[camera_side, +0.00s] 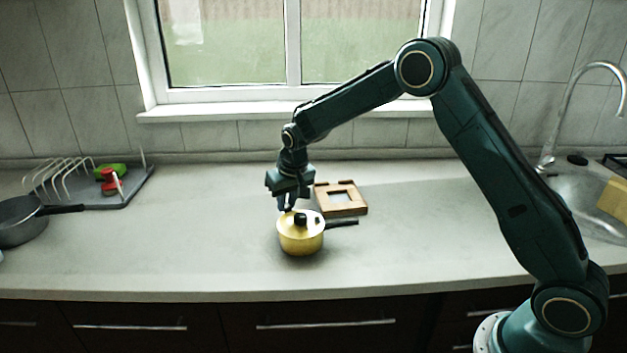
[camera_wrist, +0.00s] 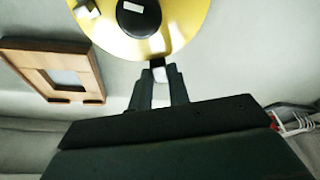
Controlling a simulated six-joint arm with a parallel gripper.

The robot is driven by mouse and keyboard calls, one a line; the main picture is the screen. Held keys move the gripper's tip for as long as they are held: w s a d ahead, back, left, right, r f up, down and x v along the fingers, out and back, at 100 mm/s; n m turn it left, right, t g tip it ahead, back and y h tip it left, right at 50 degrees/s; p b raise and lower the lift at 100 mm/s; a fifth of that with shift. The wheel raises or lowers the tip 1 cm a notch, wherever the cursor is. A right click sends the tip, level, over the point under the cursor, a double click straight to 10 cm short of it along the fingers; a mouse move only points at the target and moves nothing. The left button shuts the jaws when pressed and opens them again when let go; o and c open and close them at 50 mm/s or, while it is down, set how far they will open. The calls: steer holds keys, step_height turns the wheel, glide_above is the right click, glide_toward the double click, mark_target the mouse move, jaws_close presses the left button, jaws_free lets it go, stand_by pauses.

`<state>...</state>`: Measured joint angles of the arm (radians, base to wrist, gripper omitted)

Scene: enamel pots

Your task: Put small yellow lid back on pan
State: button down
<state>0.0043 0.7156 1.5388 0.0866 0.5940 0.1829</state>
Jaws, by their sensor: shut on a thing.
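The small yellow lid (camera_side: 312,219) with a black knob is at the top of the yellow pan (camera_side: 302,241), whose dark handle points right. I cannot tell whether the lid is fully seated. My gripper (camera_side: 287,207) is at the far left edge of the lid, pointing down, its fingers close together. In the wrist view the lid (camera_wrist: 182,28) fills the top, with its knob cut off by the frame edge. My gripper (camera_wrist: 158,70) is shut at the lid's rim there. The lid hides most of the pan in that view.
A wooden frame-like trivet (camera_side: 342,199) lies just behind the pan to the right; it also shows in the wrist view (camera_wrist: 45,68). A dish rack (camera_side: 95,185) and a grey frying pan (camera_side: 22,222) stand at the left. The sink (camera_side: 585,205) is at the right. The front counter is clear.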

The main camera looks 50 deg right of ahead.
steer(key=shift+f, duration=0.1)
steer(key=c, duration=1.3)
jaws_free()
steer(key=shift+o, duration=0.2)
steer(key=v, duration=1.4)
